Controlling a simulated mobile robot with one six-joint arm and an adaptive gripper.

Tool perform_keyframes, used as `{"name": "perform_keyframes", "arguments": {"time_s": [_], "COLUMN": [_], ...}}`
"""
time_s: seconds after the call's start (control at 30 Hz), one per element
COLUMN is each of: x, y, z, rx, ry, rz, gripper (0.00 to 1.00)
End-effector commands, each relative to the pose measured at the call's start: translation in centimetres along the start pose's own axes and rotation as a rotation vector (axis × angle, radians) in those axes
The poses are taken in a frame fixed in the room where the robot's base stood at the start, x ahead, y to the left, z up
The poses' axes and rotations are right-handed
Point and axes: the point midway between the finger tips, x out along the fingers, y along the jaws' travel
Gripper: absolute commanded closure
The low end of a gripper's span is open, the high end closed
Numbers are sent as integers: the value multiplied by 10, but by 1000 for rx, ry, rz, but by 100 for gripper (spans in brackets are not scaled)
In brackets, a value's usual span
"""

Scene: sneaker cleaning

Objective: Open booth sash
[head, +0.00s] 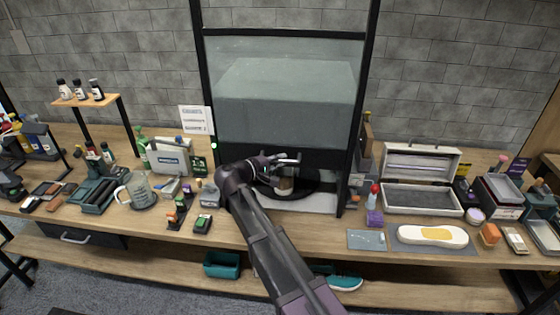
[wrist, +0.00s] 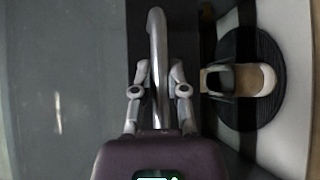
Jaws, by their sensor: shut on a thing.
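The booth (head: 287,110) stands at the middle back of the bench, with a glass sash in a black frame. The sash's dark lower rail (head: 325,158) is above the booth floor, with a gap below it. My gripper (head: 287,160) is at this rail, in front of the booth. In the wrist view, my gripper (wrist: 159,92) has its fingers on both sides of the curved metal sash handle (wrist: 157,40) and is shut on it. The handle is small and partly hidden in the head view.
A dark round turntable (wrist: 233,112) with a pale and brown piece (wrist: 262,80) on it shows through the gap. Left of the booth are a clear jug (head: 140,188) and bottles.

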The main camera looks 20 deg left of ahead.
Motion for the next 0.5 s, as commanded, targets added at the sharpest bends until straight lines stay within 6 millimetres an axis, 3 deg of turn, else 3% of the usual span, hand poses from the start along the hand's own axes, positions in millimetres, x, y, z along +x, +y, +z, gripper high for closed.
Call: {"name": "perform_keyframes", "arguments": {"time_s": [0.03,0.5], "x": [-2,-12], "y": [16,81], "z": [2,12], "rx": [0,0], "ry": [0,0], "rz": [1,1], "gripper": [100,100]}}
